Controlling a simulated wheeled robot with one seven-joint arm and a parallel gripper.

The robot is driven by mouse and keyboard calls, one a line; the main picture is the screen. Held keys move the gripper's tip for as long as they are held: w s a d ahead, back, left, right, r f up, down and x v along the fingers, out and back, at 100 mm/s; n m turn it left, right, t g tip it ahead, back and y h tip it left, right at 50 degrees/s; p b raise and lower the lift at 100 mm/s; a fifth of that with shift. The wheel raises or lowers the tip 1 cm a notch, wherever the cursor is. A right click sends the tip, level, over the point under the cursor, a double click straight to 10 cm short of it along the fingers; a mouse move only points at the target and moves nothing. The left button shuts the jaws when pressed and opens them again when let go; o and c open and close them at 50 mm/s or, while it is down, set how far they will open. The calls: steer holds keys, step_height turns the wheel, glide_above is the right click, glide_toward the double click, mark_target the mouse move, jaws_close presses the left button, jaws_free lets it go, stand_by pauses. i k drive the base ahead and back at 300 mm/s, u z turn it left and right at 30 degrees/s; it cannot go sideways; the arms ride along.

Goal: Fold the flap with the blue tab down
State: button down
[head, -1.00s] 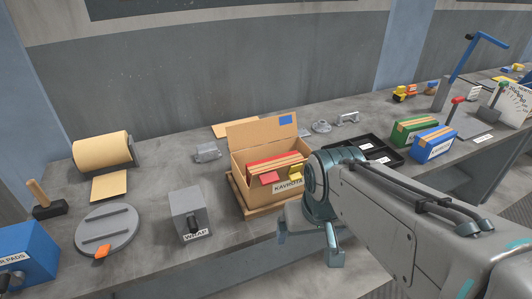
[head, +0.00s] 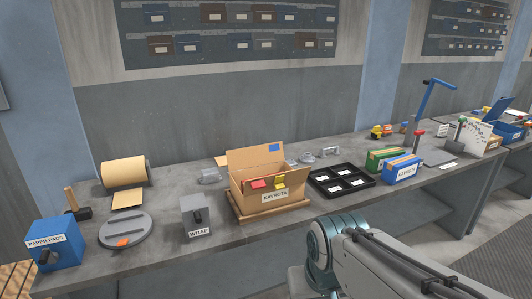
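An open cardboard box (head: 243,196) labelled KAVROTA stands on a wooden base (head: 266,218) in the middle of the bench in the head view. Its back flap (head: 250,161) stands up, leaning slightly back, with a blue tab (head: 274,147) at its upper right corner. Red and yellow pieces (head: 259,184) show at the box opening. My arm enters from the lower right, in front of the bench and below the box. My gripper's fingers are cut off below the picture's edge, so their state is hidden.
A black compartment tray (head: 319,184) lies right of the box, with green (head: 376,164) and blue (head: 391,178) boxes beyond. A grey WRAP block (head: 187,213), a round grey lid (head: 125,228) and a paper roll (head: 124,172) stand left. Small grey metal parts lie behind.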

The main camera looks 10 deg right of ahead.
mark_target(239, 158)
steer(key=u, duration=0.3)
steer(key=k, duration=0.2)
steer(key=z, duration=0.9)
steer(key=i, duration=1.35)
steer(key=u, duration=1.05)
steer(key=i, duration=0.65)
steer(key=u, duration=0.05)
